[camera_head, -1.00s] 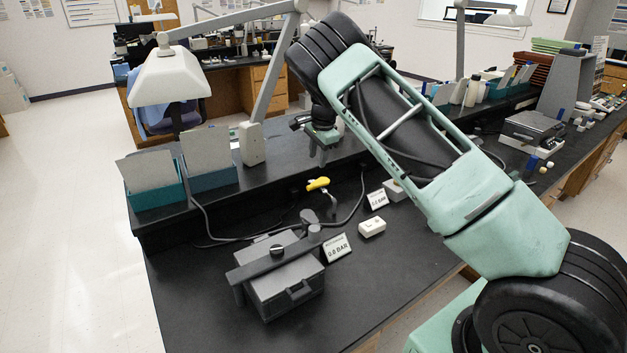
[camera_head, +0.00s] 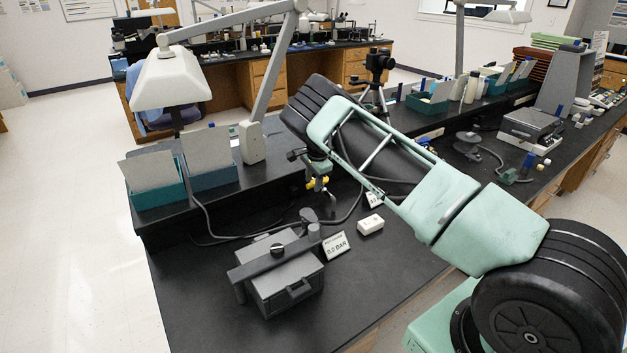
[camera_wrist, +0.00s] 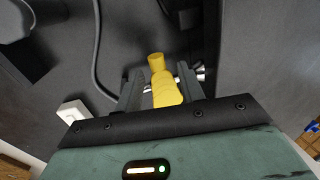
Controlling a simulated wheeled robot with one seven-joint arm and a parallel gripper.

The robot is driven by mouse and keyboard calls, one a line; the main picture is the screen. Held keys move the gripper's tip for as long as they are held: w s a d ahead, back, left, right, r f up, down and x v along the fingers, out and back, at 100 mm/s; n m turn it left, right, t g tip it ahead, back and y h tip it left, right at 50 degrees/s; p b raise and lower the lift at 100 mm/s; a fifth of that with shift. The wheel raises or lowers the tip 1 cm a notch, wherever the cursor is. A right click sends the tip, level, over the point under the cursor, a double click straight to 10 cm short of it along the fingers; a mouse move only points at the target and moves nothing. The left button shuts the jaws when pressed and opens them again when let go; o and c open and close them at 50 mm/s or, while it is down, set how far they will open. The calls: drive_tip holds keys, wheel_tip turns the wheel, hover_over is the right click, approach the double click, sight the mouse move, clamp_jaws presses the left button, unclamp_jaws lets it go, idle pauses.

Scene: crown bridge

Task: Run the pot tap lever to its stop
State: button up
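The yellow tap lever (camera_head: 323,183) shows in the head view as a small yellow piece at the back of the bench, partly hidden by my gripper (camera_head: 317,185). In the wrist view the lever (camera_wrist: 165,88) lies between the two fingers of my gripper (camera_wrist: 161,90). The fingers are apart, with a gap on the lever's left side; its right side is close to the right finger, and I cannot tell whether they touch. A silvery fitting (camera_wrist: 199,73) sits by the lever. The grey pot (camera_head: 285,285) stands on the bench with a bar across its lid.
A sign reading 0.0 BAR (camera_head: 337,246) stands beside the pot. A white block (camera_head: 370,224) lies to its right. A dark hose (camera_head: 352,208) curves over the bench. The raised back shelf holds teal file boxes (camera_head: 212,176) and a lamp base (camera_head: 252,142).

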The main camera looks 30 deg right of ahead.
clamp_jaws()
drive_tip(key=shift+s+d+n+g+y+b, duration=0.55)
drive_tip(key=shift+n+b, duration=0.85)
drive_tip(key=shift+n, duration=1.45)
drive_tip(key=shift+s+d+n+g+y+b, duration=0.15)
drive_tip(key=shift+s+d+n+b, duration=0.8)
drive_tip(key=shift+n, duration=1.95)
drive_tip(key=shift+s+d+n+g+y+b, duration=0.35)
drive_tip(key=shift+d+n+b, duration=0.45)
drive_tip(key=shift+n+b, duration=1.6)
drive_tip(key=shift+w+n+p, duration=0.1)
drive_tip(key=shift+n+p, duration=0.35)
drive_tip(key=shift+n, duration=0.2)
